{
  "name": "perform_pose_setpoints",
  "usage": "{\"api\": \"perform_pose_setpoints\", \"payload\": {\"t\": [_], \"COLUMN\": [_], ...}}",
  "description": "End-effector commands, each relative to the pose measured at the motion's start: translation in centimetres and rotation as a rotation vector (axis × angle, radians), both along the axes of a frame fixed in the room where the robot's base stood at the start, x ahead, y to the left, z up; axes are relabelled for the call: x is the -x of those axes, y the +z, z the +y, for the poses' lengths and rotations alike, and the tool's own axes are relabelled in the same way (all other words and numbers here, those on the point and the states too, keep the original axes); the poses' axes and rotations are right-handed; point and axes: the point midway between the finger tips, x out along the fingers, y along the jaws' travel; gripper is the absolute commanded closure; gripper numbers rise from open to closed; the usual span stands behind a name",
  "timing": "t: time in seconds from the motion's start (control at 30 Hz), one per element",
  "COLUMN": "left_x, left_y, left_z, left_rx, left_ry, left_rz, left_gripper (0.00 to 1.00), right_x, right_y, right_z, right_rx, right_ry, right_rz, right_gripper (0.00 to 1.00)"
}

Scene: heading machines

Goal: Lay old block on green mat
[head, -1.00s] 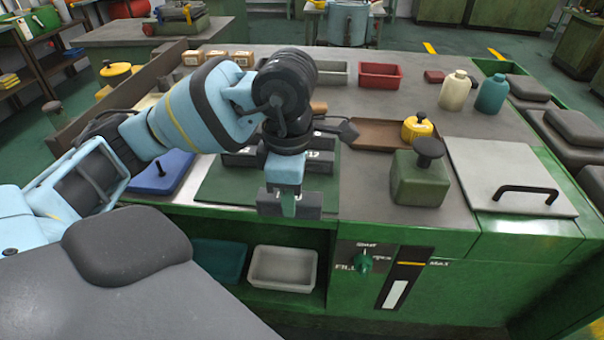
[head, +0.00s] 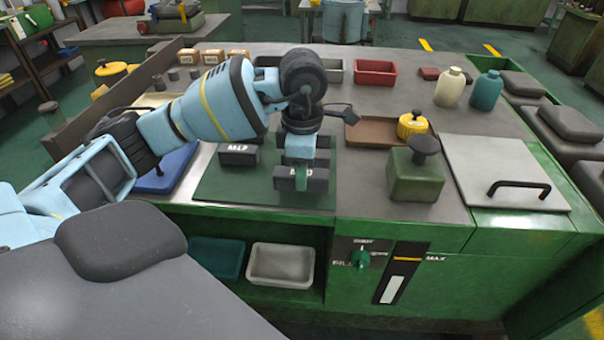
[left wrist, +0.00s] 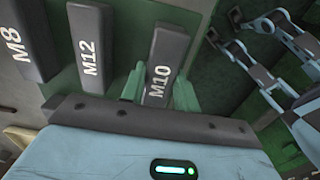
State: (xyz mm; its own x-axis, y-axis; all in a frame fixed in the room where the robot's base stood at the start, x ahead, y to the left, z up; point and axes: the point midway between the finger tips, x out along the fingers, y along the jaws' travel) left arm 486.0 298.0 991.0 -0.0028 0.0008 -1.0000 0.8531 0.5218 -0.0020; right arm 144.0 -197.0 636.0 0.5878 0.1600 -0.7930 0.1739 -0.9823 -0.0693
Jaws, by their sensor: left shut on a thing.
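My left gripper (head: 301,172) is shut on a dark grey block (head: 316,184) over the front right part of the green mat (head: 225,190). In the left wrist view, its green fingers (left wrist: 158,92) close on both sides of this block (left wrist: 166,60), which is marked M10. I cannot tell whether the block touches the mat. Another dark block, marked M12 (head: 239,156), lies on the mat farther back; in the left wrist view the M12 block (left wrist: 90,45) is beside the held one, with a block marked M8 (left wrist: 27,40) beyond it. My right gripper is not in view.
A blue tray (head: 165,172) is left of the mat. A brown tray (head: 372,132), a yellow pot (head: 411,126) and a green block with a black knob (head: 416,178) stand to the right. Bare counter lies between the mat and the green block.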

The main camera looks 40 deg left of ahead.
Motion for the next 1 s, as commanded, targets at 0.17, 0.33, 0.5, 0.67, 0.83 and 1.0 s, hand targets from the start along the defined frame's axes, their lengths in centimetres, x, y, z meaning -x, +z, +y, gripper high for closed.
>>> {"api": "perform_pose_setpoints", "payload": {"t": [0.17,0.33,0.5,0.67,0.83,1.0], "left_x": [-0.1,-0.1,0.0,0.0,0.0,0.0], "left_y": [-1.4,-1.4,-1.8,-1.8,-1.8,-1.6], "left_z": [0.0,0.0,0.0,0.0,0.0,0.0], "left_rx": [0.002,0.002,0.001,0.0,0.0,0.001], "left_ry": [0.002,0.002,0.001,0.001,0.001,0.001], "left_rz": [-0.007,-0.007,-0.006,-0.004,-0.004,-0.004], "left_gripper": [1.0,1.0,1.0,0.51,0.48,0.48], "right_x": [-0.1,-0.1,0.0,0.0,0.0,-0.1], "right_y": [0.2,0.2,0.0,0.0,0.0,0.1], "right_z": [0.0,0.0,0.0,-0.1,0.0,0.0], "right_rx": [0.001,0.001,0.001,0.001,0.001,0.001], "right_ry": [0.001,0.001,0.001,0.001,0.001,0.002], "right_rz": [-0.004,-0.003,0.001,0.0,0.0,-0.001], "right_gripper": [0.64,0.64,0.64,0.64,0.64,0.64]}}
